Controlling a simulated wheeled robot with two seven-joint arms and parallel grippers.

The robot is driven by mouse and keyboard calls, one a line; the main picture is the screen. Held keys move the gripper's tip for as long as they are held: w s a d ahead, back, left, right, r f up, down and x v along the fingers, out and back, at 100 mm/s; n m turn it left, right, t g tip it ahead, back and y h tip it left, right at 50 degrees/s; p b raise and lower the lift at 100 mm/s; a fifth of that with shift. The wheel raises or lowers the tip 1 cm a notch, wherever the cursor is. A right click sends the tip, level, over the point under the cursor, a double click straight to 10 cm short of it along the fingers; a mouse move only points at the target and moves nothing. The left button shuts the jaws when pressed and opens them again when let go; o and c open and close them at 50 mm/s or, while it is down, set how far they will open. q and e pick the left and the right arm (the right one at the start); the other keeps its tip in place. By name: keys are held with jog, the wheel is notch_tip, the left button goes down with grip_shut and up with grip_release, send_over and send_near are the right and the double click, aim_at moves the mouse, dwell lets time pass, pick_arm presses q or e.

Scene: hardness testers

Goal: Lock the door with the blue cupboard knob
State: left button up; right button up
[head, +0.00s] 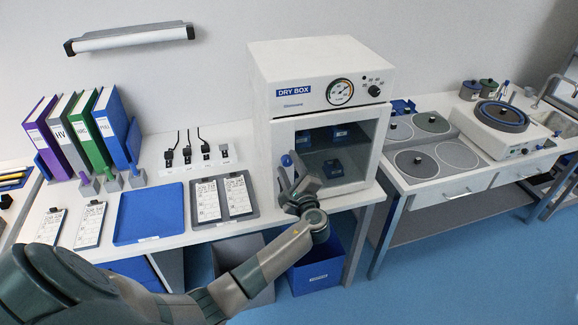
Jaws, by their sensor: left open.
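The dry box (318,110) is a white cabinet on the bench, with a dial on its upper panel and a glass-fronted door (332,168) below. Several dark blue items show inside through the glass. The blue knob (287,160) is a small round ball at the left edge of the door. My left gripper (289,178) is in front of the lower left of the door, just below the knob. Its fingers are open and point up towards the knob, with nothing between them. Whether a finger touches the knob cannot be told. My right gripper is not in view.
A blue tray (149,214) and clipboards (224,197) lie on the bench left of the dry box. Upright binders (85,135) stand at the back left. A blue bin (316,271) is under the bench. A second bench (440,172) with round plates and a grinding machine stands at right.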

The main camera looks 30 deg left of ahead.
pick_arm(q)
jog(key=c, duration=1.1)
jog(key=shift+o, duration=0.2)
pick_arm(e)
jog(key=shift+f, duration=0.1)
